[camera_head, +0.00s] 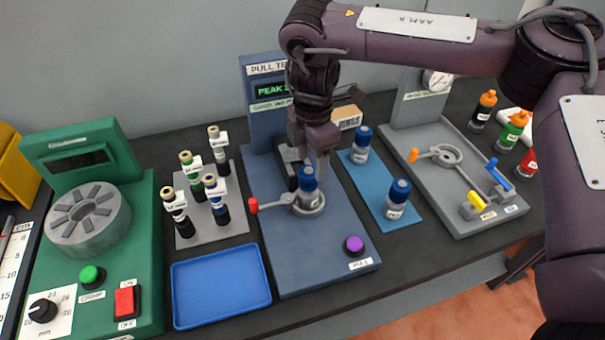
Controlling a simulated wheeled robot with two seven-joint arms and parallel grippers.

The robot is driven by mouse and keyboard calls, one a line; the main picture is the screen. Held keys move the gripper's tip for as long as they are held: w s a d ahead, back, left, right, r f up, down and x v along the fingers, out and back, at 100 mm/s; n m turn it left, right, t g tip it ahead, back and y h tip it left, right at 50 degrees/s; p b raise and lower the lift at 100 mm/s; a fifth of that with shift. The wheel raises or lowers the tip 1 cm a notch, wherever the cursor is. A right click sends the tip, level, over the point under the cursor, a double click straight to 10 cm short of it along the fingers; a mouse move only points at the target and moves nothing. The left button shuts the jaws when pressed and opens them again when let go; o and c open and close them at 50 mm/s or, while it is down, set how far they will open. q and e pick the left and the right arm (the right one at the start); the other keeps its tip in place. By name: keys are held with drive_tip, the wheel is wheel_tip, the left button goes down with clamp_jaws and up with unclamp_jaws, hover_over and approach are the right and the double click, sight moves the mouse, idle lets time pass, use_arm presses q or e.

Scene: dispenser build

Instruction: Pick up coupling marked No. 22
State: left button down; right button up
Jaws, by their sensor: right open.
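Three couplings with blue caps and silver bodies are in view. One coupling (308,192) stands upright in the round holder of the blue pull tester (330,243). Two more couplings stand on the blue mat (374,184), one at the back (361,146) and one at the front (397,201). I cannot read the number on any of them. My right gripper (306,172) points down, open, with its fingers close about the cap of the coupling in the tester. I cannot tell whether they touch it. My left gripper is out of view.
A red-tipped lever (254,205) sits left of the holder, a purple button (354,244) in front. An empty blue tray (221,287) and a grey rack (232,219) with several capped pieces are left. A green machine (145,262) stands far left, a grey fixture (445,182) right.

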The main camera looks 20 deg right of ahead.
sight(308, 183)
drive_tip(key=shift+w, duration=0.4)
drive_tip(key=shift+w+f, duration=0.1)
drive_tip(key=shift+f, duration=0.15)
drive_tip(key=shift+s+f, duration=0.25)
drive_tip(key=shift+f, duration=0.55)
drive_tip(key=shift+s+f, duration=0.15)
drive_tip(key=shift+f, duration=0.2)
drive_tip(key=f, duration=0.1)
drive_tip(key=f+p, duration=0.1)
drive_tip(key=f, duration=0.1)
drive_tip(key=f+p, duration=0.1)
drive_tip(key=shift+a+f, duration=0.25)
drive_tip(key=shift+a, duration=0.05)
drive_tip(key=shift+f, duration=0.2)
drive_tip(key=shift+s, duration=0.1)
drive_tip(key=c, duration=1.1)
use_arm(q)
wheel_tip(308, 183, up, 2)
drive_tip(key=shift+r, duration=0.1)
use_arm(e)
clamp_jaws()
